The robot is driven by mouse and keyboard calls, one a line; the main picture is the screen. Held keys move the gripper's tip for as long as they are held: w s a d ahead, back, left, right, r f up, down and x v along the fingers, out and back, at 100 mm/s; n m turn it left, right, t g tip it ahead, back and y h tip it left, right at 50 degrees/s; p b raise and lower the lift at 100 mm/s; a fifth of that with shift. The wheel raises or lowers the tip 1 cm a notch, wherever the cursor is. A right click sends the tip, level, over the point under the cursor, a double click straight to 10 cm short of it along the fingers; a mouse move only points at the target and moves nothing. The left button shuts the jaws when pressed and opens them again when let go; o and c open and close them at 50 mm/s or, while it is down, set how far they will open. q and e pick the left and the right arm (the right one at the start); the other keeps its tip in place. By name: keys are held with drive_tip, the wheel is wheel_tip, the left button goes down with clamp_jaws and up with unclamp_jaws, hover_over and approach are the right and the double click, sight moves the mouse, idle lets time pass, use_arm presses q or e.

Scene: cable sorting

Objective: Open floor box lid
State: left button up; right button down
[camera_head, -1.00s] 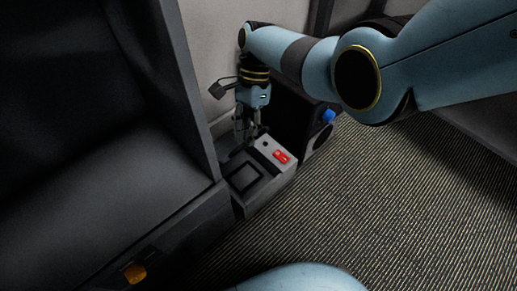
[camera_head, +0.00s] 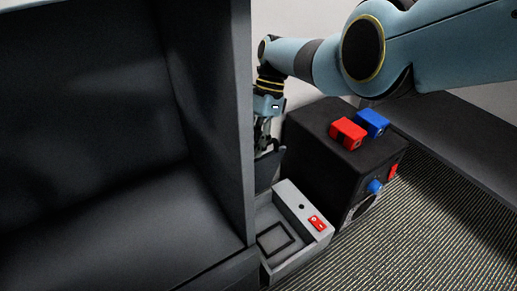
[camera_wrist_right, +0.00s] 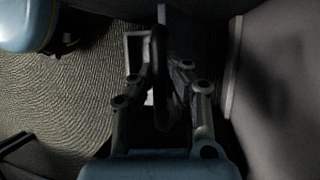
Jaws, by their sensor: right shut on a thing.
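The floor box (camera_head: 289,197) is a grey box low on the floor beside the dark cabinet in the head view. Its recess with a dark square outline is uncovered. Its dark lid (camera_head: 268,174) stands raised at the back edge of the recess. My right gripper (camera_head: 264,150) reaches down from above and is shut on the lid's upper edge. In the right wrist view, the thin dark lid (camera_wrist_right: 159,75) shows edge-on between the fingers (camera_wrist_right: 160,100). The cabinet wall partly hides the gripper's left side. My left gripper is not in view.
A red switch (camera_head: 317,223) sits on the floor box. A black case (camera_head: 315,140) stands close behind it, with a red block (camera_head: 348,133) and a blue block (camera_head: 374,123) on top. A tall dark cabinet (camera_head: 215,110) borders the left. Carpet (camera_head: 420,240) is clear at right.

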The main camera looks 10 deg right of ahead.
drive_tip(key=shift+s+f, duration=0.1)
drive_tip(key=c, duration=1.3)
unclamp_jaws()
drive_tip(key=shift+c, duration=0.2)
drive_tip(key=v, duration=1.2)
